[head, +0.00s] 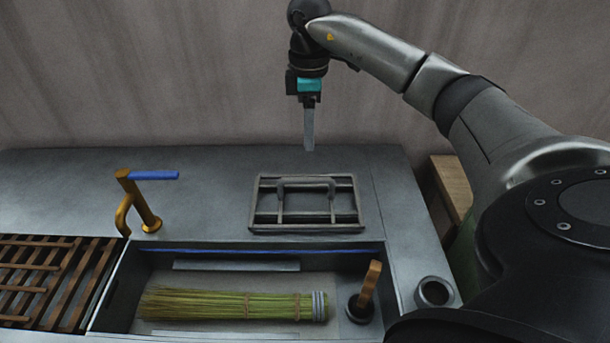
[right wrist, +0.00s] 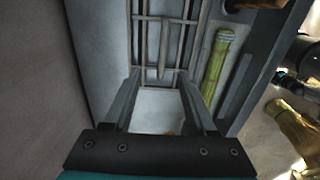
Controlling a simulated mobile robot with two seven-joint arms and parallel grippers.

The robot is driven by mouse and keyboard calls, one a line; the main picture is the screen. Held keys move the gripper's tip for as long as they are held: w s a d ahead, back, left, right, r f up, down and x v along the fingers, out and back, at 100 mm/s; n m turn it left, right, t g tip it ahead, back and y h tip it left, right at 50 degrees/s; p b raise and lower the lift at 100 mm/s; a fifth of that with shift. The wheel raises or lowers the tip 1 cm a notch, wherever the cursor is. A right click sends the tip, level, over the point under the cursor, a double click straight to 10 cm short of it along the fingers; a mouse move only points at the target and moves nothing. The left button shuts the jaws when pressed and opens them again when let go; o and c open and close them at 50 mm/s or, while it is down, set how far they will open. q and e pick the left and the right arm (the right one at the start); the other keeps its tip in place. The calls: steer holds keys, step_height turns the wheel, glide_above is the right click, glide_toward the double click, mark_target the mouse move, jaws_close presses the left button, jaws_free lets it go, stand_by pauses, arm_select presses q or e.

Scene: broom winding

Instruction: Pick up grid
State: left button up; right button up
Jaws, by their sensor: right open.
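The grid (head: 306,228) is a grey metal frame with crossbars and a raised bar handle (head: 306,181). It lies flat on the grey counter behind the sink in the head view. In the right wrist view the grid (right wrist: 164,70) shows at the top, with its handle (right wrist: 164,45) running up the picture between the fingertips. My right gripper (head: 309,148) points down above the counter, behind the grid in the head view and apart from it. In the right wrist view my right gripper (right wrist: 158,75) has its fingers spread with nothing between them. My left gripper is out of view.
The sink (head: 140,318) in front holds a straw bundle (head: 220,304) and a wooden-handled piece (head: 370,283). A brass tap (head: 143,212) with a blue lever stands left of the grid. A wooden slatted rack (head: 50,275) lies far left. The counter around the grid is mostly clear.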

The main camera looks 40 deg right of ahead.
mark_target(306, 178)
step_height(306, 178, down, 8)
steer(key=shift+f+b, duration=0.25)
steer(key=shift+b, duration=0.45)
steer(key=shift+a+f+b, duration=0.2)
steer(key=shift+f+b, duration=0.1)
steer(key=shift+f, duration=1.05)
steer(key=shift+a+f+b, duration=0.15)
steer(key=shift+f+b, duration=0.15)
steer(key=shift+f, duration=1.05)
steer(key=shift+c, duration=0.4)
steer(key=shift+r, duration=0.1)
jaws_close()
steer(key=shift+r, duration=0.1)
